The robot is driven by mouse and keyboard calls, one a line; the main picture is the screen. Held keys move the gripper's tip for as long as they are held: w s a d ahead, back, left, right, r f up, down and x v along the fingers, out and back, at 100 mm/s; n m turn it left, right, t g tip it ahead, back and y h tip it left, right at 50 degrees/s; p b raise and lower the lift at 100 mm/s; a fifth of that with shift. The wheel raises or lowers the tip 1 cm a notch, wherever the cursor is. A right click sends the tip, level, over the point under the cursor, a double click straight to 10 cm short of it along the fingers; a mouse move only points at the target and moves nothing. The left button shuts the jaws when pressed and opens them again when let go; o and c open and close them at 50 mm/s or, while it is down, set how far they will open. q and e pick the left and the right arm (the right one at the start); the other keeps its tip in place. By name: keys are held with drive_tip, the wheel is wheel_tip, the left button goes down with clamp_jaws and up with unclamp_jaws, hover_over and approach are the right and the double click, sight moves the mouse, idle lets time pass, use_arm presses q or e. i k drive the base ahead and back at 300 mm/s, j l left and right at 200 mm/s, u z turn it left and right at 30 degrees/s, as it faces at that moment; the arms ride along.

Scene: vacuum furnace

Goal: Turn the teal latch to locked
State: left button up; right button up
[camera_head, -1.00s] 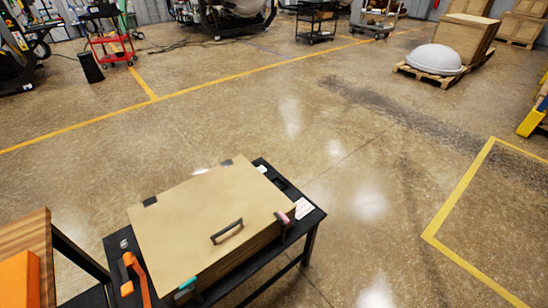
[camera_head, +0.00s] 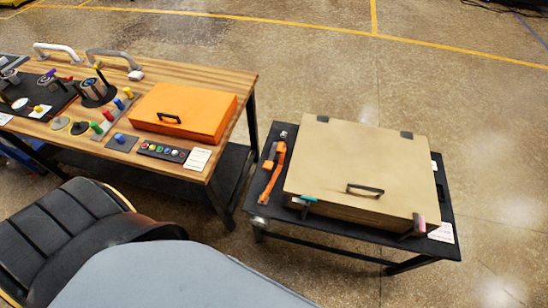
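The teal latch (camera_head: 304,199) is a small teal bar at the front left corner of a tan box (camera_head: 360,160). The box is closed, with a dark handle (camera_head: 366,189) near its lid's front edge. A pink latch (camera_head: 419,222) sits at the front right corner. Whether the teal latch is locked is too small to tell. Neither of my grippers shows in the head view.
The box stands on a black table (camera_head: 257,208), with an orange tool (camera_head: 273,172) lying left of it. A wooden workbench (camera_head: 232,84) holds an orange case (camera_head: 186,111) and several knobs. A black chair (camera_head: 70,225) stands at lower left. Floor at right is clear.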

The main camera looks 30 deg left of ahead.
sight(306, 200)
drive_tip(key=u, duration=0.4)
drive_tip(key=k+u, duration=0.5)
drive_tip(key=i+l, duration=0.05)
